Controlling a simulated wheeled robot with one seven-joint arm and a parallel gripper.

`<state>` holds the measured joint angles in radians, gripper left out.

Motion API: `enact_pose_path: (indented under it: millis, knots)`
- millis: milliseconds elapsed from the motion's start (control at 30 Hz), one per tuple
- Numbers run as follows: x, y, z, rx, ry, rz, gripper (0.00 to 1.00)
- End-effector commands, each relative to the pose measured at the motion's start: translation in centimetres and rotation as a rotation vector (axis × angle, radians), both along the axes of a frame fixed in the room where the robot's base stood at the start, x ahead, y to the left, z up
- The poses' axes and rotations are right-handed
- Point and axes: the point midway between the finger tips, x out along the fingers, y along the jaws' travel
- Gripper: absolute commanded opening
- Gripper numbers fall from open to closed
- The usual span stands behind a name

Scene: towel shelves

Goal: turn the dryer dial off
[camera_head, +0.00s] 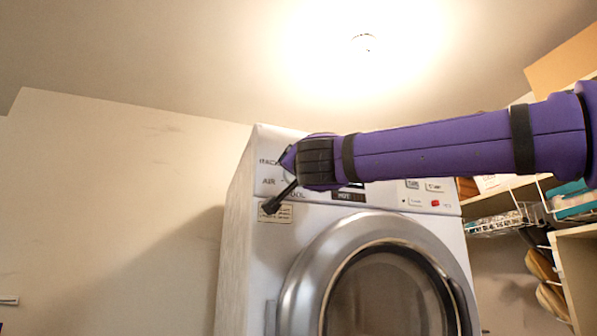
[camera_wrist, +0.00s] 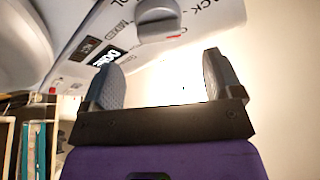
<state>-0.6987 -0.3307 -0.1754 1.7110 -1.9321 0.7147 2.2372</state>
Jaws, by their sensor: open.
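The dryer (camera_head: 262,235) is a white front-loading machine with a round grey door, and its control panel runs along the top front. The dial is a grey round knob with a raised grip, seen in the wrist view (camera_wrist: 157,20) just beyond my fingertips. In the head view my gripper hides most of the dial. My gripper (camera_head: 280,183) is at the left part of the panel, its fingers spread. In the wrist view my gripper (camera_wrist: 164,75) is open and empty, the dial lying between and past the two fingers. Whether a finger touches it I cannot tell.
A small display (camera_head: 347,196) and several buttons (camera_head: 425,186) sit right of the dial, with a red button (camera_head: 435,203) among them. Shelves with baskets (camera_head: 500,222) stand at the right. The wall (camera_head: 110,200) left of the dryer is bare.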

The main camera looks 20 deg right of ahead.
Motion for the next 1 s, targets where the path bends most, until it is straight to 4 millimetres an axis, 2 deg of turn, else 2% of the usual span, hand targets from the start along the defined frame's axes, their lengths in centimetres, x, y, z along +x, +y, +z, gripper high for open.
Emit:
enact_pose_path:
  millis: [100,300,500,767,800,1000]
  knots:
    - [2.1,-0.4,0.7,-0.001,0.001,-0.001,0.85]
    - [4.6,-1.0,1.6,-0.001,0.000,-0.003,0.85]
    - [5.8,-1.2,2.0,-0.001,0.000,-0.002,0.85]
    - [5.9,-1.3,2.1,-0.001,0.001,-0.001,0.85]
    - [5.9,-1.3,2.1,-0.001,0.001,-0.001,0.83]
    - [5.9,-1.3,2.1,-0.001,0.001,-0.001,0.37]
